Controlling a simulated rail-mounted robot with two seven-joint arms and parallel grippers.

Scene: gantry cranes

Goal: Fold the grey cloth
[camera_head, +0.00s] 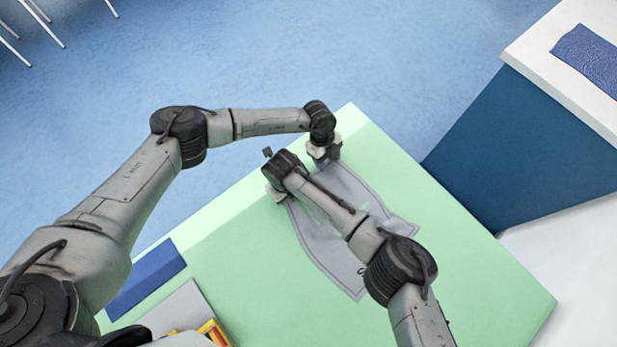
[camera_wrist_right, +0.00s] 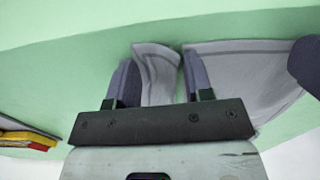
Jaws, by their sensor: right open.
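The grey cloth (camera_head: 322,240) lies on the pale green table, with a darker border line and dark lettering near its near end. My right arm covers part of it. My left gripper (camera_head: 323,158) is at the cloth's far right corner; its fingertips are too small to tell open from shut. My right gripper (camera_head: 275,192) is at the far left corner. In the right wrist view my right gripper (camera_wrist_right: 160,68) is open, its two fingers apart, with a strip of the cloth (camera_wrist_right: 255,72) between them and more cloth to the right.
The green table (camera_head: 470,290) has free room right of the cloth. A blue block (camera_head: 146,279), a grey panel (camera_head: 180,308) and a yellow and red item (camera_head: 214,332) sit at the near left. A blue-sided white counter (camera_head: 560,85) stands at the right.

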